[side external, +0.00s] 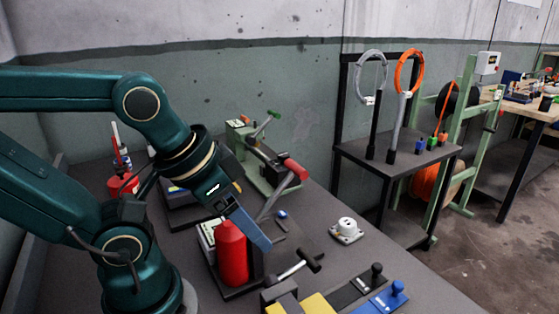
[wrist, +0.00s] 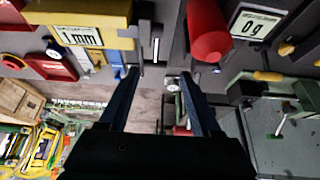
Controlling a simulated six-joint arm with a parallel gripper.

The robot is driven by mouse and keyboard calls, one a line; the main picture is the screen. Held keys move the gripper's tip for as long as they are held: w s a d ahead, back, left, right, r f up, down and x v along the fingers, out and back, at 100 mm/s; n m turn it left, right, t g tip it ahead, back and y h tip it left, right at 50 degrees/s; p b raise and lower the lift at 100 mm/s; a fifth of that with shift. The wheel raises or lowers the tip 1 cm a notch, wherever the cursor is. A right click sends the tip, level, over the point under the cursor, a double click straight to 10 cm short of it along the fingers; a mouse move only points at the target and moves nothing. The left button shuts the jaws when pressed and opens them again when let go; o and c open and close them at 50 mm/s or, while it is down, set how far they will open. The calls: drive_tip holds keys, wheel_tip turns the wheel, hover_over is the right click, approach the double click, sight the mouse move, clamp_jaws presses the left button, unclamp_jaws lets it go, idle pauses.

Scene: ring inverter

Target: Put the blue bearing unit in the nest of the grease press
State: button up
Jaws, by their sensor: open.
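My gripper (side external: 250,228) points down over the bench beside a red cylinder. In the wrist view its two long blue-grey fingers (wrist: 158,78) are wide apart with nothing between them. A white flanged bearing-like unit (side external: 347,230) lies on the bench to the right. A blue piece with a round knob (side external: 385,299) is at the bottom edge, and a small blue and white part (side external: 283,214) lies behind the gripper. I cannot tell whether either is the blue bearing unit.
The red cylinder (side external: 232,252) stands close to my gripper, by a display reading 0 g (wrist: 254,25). A hammer-like tool (side external: 295,266) and a yellow block (side external: 316,304) are in front. A shelf with cable rings (side external: 409,72) stands right of the bench.

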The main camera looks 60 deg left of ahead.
drive_tip(key=w+d+r+m+h, duration=0.1)
drive_tip(key=w+d+r, duration=0.1)
drive_tip(key=w+d, duration=0.45)
drive_tip(key=w+d+r+m+h, duration=0.1)
drive_tip(key=w+d+r+m, duration=0.15)
drive_tip(key=w+d, duration=0.45)
drive_tip(key=d+f+m+g, duration=0.1)
drive_tip(key=d+f, duration=0.3)
drive_tip(key=s+d+f+m+g, duration=0.1)
drive_tip(key=d+f, duration=0.4)
drive_tip(key=d+f+m+g, duration=0.1)
drive_tip(key=d+f, duration=0.3)
drive_tip(key=f, duration=0.1)
drive_tip(key=shift+s+d, duration=0.25)
drive_tip(key=shift+s, duration=0.1)
drive_tip(key=shift+x, duration=2.35)
